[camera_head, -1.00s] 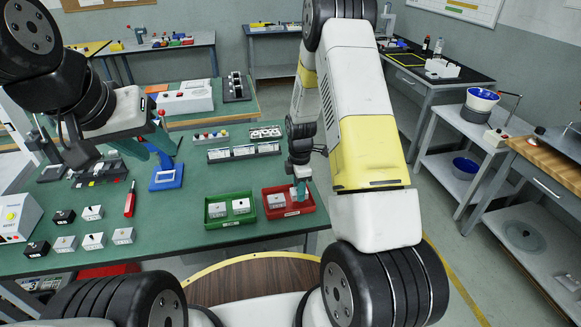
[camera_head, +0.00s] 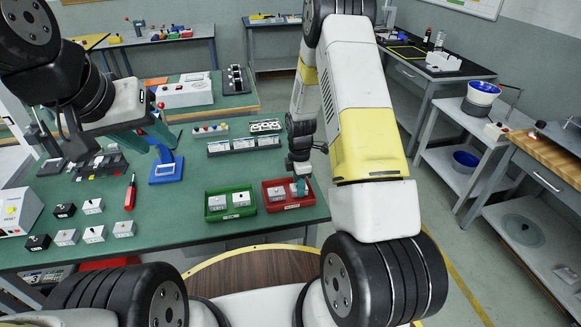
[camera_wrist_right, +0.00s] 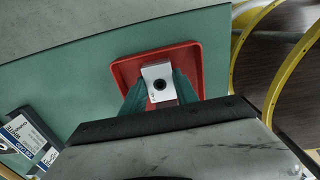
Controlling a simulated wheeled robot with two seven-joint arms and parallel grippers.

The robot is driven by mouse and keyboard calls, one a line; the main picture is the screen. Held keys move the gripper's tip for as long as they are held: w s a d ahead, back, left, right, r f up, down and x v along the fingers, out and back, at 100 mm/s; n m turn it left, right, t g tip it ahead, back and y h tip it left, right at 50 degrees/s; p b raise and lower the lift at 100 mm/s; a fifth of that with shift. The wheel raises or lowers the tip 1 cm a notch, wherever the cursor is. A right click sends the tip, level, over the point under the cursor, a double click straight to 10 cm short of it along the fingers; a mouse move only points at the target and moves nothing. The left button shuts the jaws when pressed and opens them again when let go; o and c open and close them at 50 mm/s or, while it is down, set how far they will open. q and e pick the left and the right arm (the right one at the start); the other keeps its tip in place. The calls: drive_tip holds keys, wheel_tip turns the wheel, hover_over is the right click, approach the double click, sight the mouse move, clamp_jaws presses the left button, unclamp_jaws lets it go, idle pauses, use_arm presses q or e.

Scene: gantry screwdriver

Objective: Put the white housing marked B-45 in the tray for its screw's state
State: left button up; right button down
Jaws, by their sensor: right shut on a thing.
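My right gripper (camera_head: 300,186) is over the right part of the red tray (camera_head: 292,206). In the right wrist view its teal fingers are shut on a white housing (camera_wrist_right: 158,73) with a dark round screw spot on top, inside the outline of the red tray (camera_wrist_right: 194,60). Its mark is too small to read, and I cannot tell whether it touches the tray floor. Another white housing (camera_head: 277,194) sits in the red tray's left part. The green tray (camera_head: 231,214) beside it holds two white housings. My left gripper (camera_head: 158,143) looks open and empty above the blue stand (camera_head: 166,173).
Several white and black housings (camera_head: 94,233) stand at the table's left, by a red screwdriver (camera_head: 130,193). A rack of parts (camera_head: 243,145) lies behind the trays. A white tester box (camera_head: 18,214) is at the left edge. The green table between is clear.

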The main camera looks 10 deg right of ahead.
drive_tip(key=shift+f, duration=0.1)
drive_tip(key=c, duration=0.9)
unclamp_jaws()
drive_tip(key=shift+o, duration=0.2)
